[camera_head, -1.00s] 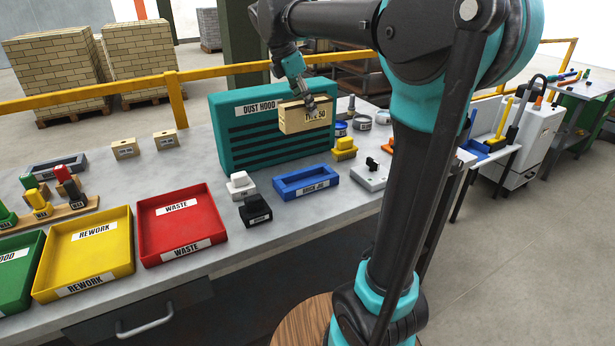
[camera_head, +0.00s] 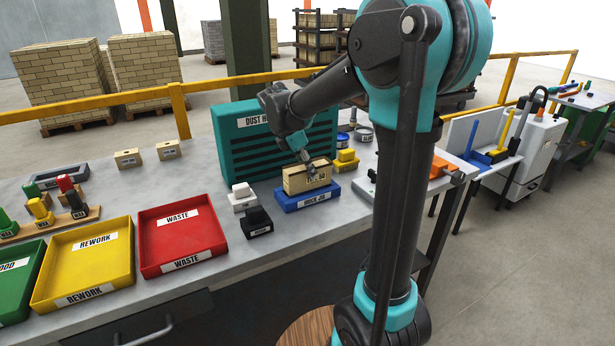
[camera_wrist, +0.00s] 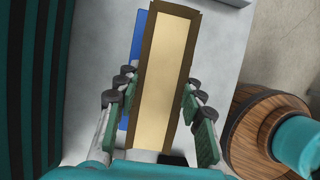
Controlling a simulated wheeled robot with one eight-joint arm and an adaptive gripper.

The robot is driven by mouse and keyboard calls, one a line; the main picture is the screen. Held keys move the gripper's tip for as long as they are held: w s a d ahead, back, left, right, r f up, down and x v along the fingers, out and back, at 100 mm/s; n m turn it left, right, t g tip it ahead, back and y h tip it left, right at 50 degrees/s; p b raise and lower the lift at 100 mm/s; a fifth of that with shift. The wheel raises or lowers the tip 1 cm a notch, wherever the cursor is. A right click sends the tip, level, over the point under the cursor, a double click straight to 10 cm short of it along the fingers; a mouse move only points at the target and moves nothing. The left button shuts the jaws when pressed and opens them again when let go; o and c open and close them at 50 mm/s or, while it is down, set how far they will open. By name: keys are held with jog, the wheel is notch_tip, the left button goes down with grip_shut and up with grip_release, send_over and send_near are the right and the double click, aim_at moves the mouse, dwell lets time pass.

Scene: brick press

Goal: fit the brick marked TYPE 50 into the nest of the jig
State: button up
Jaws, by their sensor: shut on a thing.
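The tan brick marked TYPE 50 (camera_head: 305,178) is held by my gripper (camera_head: 308,166) over the blue brick jig (camera_head: 322,196). In the head view the brick covers most of the jig's top, so its nest is hidden, and I cannot tell whether the brick touches the jig. In the wrist view the brick (camera_wrist: 162,80) lies between the two fingers of my gripper (camera_wrist: 158,105). A strip of the blue jig (camera_wrist: 139,35) shows along its left side.
The dust hood (camera_head: 235,150) stands close behind the jig. Red waste (camera_head: 215,262) and yellow rework (camera_head: 40,285) trays lie further left.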

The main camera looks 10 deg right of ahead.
aim_at(308, 176)
jog(key=shift+f, duration=1.45)
jog(key=o, duration=1.1)
jog(key=shift+f, duration=0.1)
jog(key=shift+c, duration=0.2)
jog(key=v, duration=1.2)
